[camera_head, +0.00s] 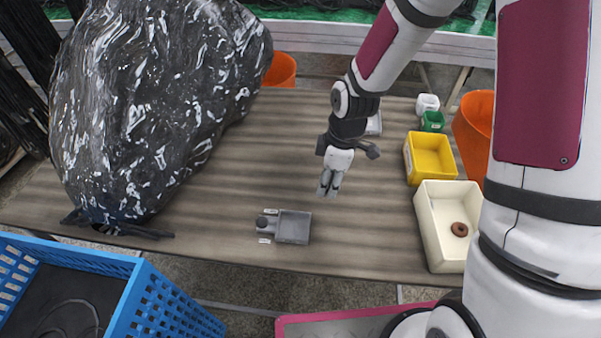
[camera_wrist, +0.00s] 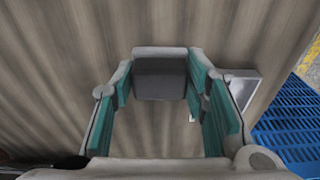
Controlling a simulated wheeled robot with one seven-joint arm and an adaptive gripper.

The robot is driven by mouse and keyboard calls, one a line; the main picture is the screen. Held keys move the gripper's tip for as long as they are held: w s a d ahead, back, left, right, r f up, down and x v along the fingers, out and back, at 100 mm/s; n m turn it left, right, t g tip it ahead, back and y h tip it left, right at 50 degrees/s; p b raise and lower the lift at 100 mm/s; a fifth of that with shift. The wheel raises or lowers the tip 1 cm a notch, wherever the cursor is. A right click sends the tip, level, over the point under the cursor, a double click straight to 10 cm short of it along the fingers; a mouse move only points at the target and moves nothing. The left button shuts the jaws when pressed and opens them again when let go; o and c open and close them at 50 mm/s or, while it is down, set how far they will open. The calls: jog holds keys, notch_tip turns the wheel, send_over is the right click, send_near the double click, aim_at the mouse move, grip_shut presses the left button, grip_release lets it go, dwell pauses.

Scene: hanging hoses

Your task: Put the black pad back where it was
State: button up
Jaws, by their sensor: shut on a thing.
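My gripper (camera_head: 329,188) hangs over the middle of the wooden table, fingers pointing down. In the wrist view its teal-lined fingers (camera_wrist: 160,82) are shut on a dark grey-black block, which I take to be the black pad (camera_wrist: 160,78). The pad spans the gap between the fingertips. In the head view the pad is too small or hidden to make out. A grey device with a square plate (camera_head: 293,227) lies on the table below and left of the gripper. In the wrist view a grey tray-like part (camera_wrist: 243,88) shows just right of the fingers.
A large glossy black mass (camera_head: 150,105) fills the table's left. A yellow bin (camera_head: 431,172) and a white bin (camera_head: 432,255) with a brown ring (camera_head: 459,229) stand on the right. A blue crate (camera_head: 150,300) is at front left.

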send_over(299, 182)
jog(key=shift+d+f, duration=0.25)
jog(key=shift+f, duration=1.9)
jog(key=shift+f, duration=0.15)
jog(key=o, duration=1.3)
jog(key=r, duration=0.4)
jog(key=d+r, duration=0.1)
jog(key=r, duration=0.7)
jog(key=shift+s+d+r, duration=0.15)
jog(key=shift+d, duration=0.05)
